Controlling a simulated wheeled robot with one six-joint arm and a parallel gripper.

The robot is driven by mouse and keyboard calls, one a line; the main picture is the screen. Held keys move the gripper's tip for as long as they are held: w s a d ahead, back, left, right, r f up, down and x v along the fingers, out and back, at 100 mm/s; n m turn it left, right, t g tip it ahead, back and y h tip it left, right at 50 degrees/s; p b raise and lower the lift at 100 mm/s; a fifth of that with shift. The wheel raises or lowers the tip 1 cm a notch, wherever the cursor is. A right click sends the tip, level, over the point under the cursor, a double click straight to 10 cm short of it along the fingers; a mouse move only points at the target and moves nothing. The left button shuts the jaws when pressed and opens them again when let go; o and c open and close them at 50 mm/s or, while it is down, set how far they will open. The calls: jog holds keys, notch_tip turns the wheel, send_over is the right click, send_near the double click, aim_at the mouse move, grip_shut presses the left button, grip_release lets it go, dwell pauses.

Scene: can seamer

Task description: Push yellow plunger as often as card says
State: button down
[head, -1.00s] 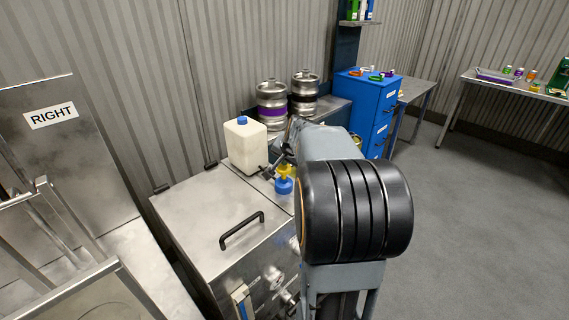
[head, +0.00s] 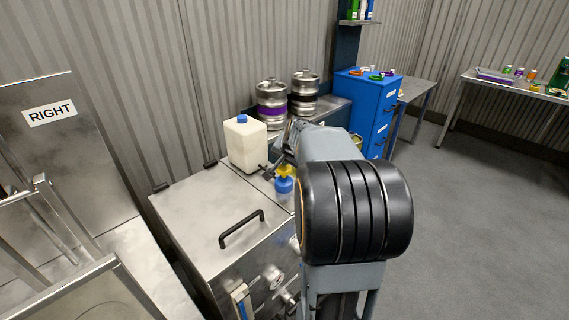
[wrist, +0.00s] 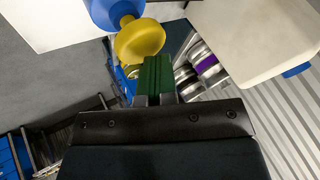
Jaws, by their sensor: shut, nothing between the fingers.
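The yellow plunger (head: 285,170) tops a blue body (head: 284,186) standing on the steel surface beside the white jug. In the wrist view the yellow plunger (wrist: 140,42) shows as a round disc, with the blue body (wrist: 103,10) beyond it. My gripper (head: 268,172) is by the plunger in the head view, just to its left. In the wrist view my gripper's green fingers (wrist: 156,72) are together and empty, with their tips close to the plunger's edge. I cannot tell whether they touch it. I cannot make out a card with a number.
A white jug (head: 245,145) with a blue cap stands close behind the plunger. A steel lid with a black handle (head: 242,229) lies in front. Two kegs (head: 272,103) and a blue cabinet (head: 361,104) stand behind. A panel (head: 60,150) marked RIGHT is at left.

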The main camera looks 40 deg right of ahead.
dwell(0.4)
jog(key=shift+r+p, duration=0.35)
jog(key=shift+r, duration=0.15)
jog(key=shift+r+p, duration=2.35)
jog(key=shift+r, duration=0.6)
jog(key=shift+r, duration=0.1)
